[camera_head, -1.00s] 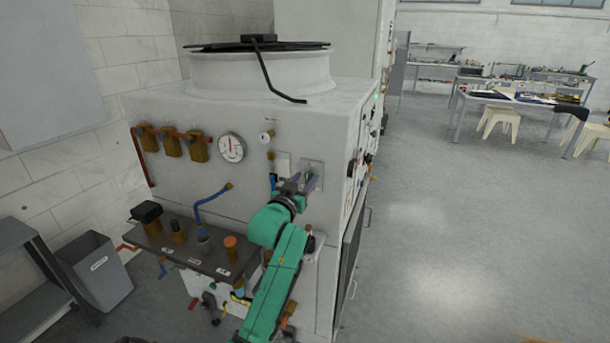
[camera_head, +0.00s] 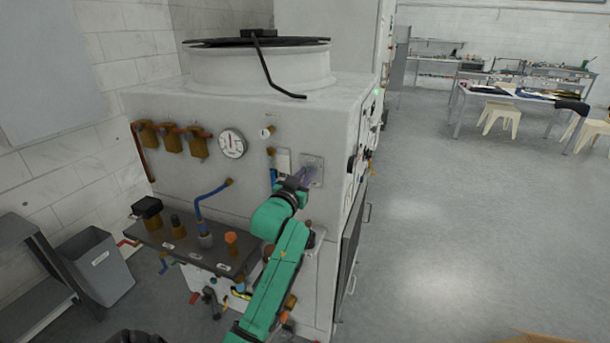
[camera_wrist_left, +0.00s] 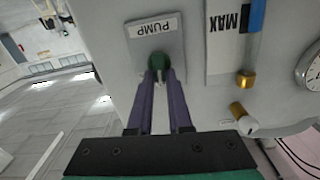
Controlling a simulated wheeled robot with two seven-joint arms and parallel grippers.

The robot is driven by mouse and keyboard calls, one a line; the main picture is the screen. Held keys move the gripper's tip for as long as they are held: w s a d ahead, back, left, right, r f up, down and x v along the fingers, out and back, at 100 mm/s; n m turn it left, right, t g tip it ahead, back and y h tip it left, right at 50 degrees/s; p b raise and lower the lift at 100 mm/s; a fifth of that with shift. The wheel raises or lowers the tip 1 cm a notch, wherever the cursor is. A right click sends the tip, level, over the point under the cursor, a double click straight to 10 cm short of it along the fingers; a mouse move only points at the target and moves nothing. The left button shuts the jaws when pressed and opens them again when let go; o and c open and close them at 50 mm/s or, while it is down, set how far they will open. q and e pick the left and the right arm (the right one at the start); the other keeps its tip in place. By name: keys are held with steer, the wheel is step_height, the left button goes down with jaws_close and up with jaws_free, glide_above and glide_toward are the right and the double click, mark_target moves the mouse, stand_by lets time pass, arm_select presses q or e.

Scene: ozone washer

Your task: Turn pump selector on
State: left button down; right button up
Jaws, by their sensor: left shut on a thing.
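The pump selector is a dark green knob (camera_wrist_left: 160,63) on a light grey plate (camera_wrist_left: 155,40) labelled PUMP, seen upside down in the left wrist view. In the head view the plate (camera_head: 315,167) is on the front panel of the white machine, near its right edge. My left gripper (camera_wrist_left: 161,78) has its purple fingers shut on the knob, one on each side. In the head view the left gripper (camera_head: 304,175) reaches the plate from below, and its fingers largely hide the knob. My right gripper is not in view.
A dark shelf with fittings (camera_head: 190,245) juts out below. Open floor (camera_head: 450,230) lies to the right.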

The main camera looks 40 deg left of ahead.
arm_select(q)
steer(key=shift+w+d+f+m+p, duration=0.15)
steer(key=shift+f+m+p, duration=0.1)
steer(key=shift+m, duration=2.55)
steer(key=shift+s+d+f+m+p, duration=0.1)
steer(key=shift+d+m+p, duration=0.1)
steer(key=shift+m, duration=2.6)
steer(key=shift+w+d+f+m+p, duration=0.1)
steer(key=shift+f+m+p, duration=0.15)
steer(key=shift+m, duration=2.55)
steer(key=c, duration=0.8)
jaws_free()
steer(key=shift+c, duration=0.2)
